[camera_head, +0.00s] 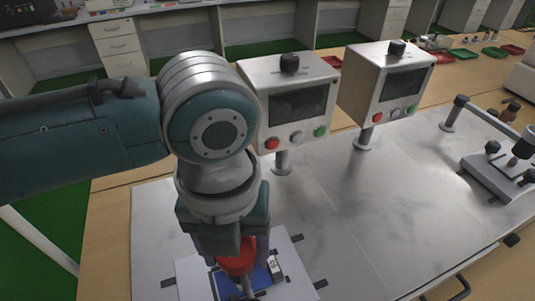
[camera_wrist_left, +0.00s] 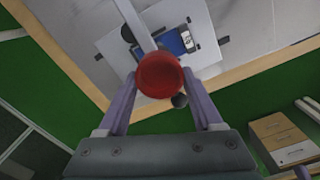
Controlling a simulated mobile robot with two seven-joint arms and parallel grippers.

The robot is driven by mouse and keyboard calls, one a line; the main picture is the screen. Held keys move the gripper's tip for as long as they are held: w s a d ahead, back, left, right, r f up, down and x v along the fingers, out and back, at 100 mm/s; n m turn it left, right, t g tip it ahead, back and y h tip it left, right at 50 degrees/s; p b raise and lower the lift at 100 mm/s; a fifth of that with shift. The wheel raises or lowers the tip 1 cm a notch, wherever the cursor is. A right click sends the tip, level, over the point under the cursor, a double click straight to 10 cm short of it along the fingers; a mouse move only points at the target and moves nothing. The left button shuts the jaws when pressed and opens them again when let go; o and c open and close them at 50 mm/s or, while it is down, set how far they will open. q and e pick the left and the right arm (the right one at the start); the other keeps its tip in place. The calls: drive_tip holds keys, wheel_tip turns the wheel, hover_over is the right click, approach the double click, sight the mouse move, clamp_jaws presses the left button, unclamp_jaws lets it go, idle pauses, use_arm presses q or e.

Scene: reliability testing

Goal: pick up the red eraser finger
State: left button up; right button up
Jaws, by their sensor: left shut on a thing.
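The red eraser finger (camera_wrist_left: 160,75) shows as a round red end between the two fingers of my left gripper (camera_wrist_left: 159,85) in the left wrist view. In the head view its red body (camera_head: 238,262) shows just below my left gripper (camera_head: 232,250), which points down. The gripper is shut on it. Below it lie a white plate (camera_head: 195,278) and a blue device (camera_head: 258,281), partly hidden by the gripper and the red piece. I cannot tell whether the red piece touches anything beneath. My right gripper is not in view.
Two control boxes with screens and buttons (camera_head: 290,100) (camera_head: 388,85) stand on posts behind. A metal fixture (camera_head: 500,170) is at the right. The grey worktop (camera_head: 350,220) between is largely clear. Red and green trays (camera_head: 480,52) lie at the back right.

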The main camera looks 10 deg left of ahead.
use_arm(q)
drive_tip(key=c, duration=0.8)
wheel_tip(320, 180, up, 20)
drive_tip(key=p, duration=0.2)
idle(0.4)
wheel_tip(320, 180, down, 10)
drive_tip(key=b, duration=0.5)
idle(0.7)
